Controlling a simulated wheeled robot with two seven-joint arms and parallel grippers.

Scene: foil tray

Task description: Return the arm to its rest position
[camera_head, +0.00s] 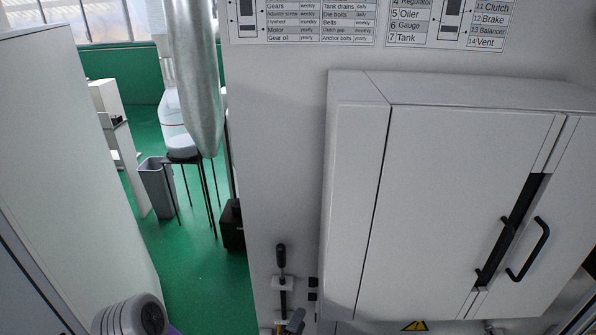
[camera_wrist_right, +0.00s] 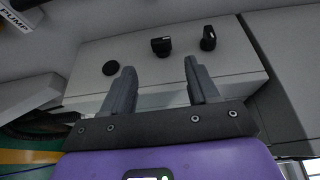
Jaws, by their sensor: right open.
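My right gripper (camera_wrist_right: 158,82) shows in the right wrist view. Its two dark grey fingers are spread apart with nothing between them. The fingers point at a pale panel (camera_wrist_right: 180,55) with black knobs, and I cannot tell how far off it is. In the head view, a rounded grey part of my arm (camera_head: 132,316) with a bit of purple shows at the bottom left edge. I cannot make out the left gripper's fingers in either view. No foil tray is visible.
A large white cabinet (camera_head: 445,190) with black handles (camera_head: 527,250) fills the right of the head view. A lever with a black knob (camera_head: 281,256) stands on the grey wall beside it. A pale panel (camera_head: 70,150) stands at left. Green floor (camera_head: 205,285) is open between them.

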